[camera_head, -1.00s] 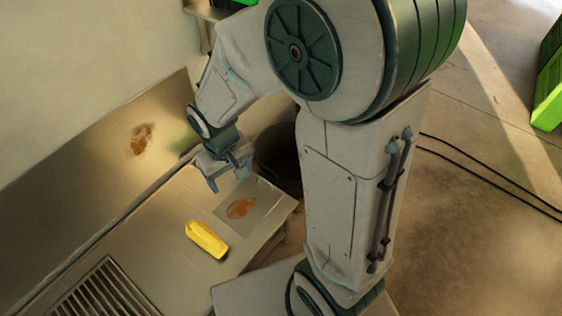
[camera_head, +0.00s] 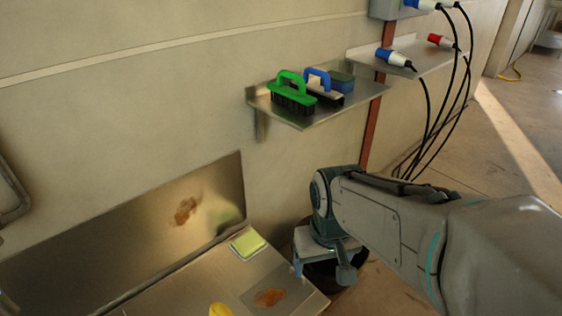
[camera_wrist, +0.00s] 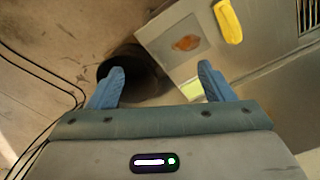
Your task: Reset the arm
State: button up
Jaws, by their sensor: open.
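My gripper (camera_head: 322,268) hangs at the right end of the metal table, by the dark bin. Its blue fingers point down. In the wrist view my gripper (camera_wrist: 161,70) is open, with nothing held between its two fingers. The bent arm reaches in from the lower right of the head view.
The metal table (camera_head: 165,297) bears a yellow-green sponge (camera_head: 247,243), a brown stain (camera_head: 269,298) and a yellow object (camera_wrist: 229,20). A dark bin (camera_wrist: 135,72) stands beside it. A wall shelf (camera_head: 310,119) holds green- and blue-handled brushes. Black cables hang at right.

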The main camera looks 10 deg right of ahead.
notch_tip(320, 180, up, 28)
jog(key=t+p, duration=0.1)
jog(key=p, duration=2.3)
jog(key=shift+t, duration=0.3)
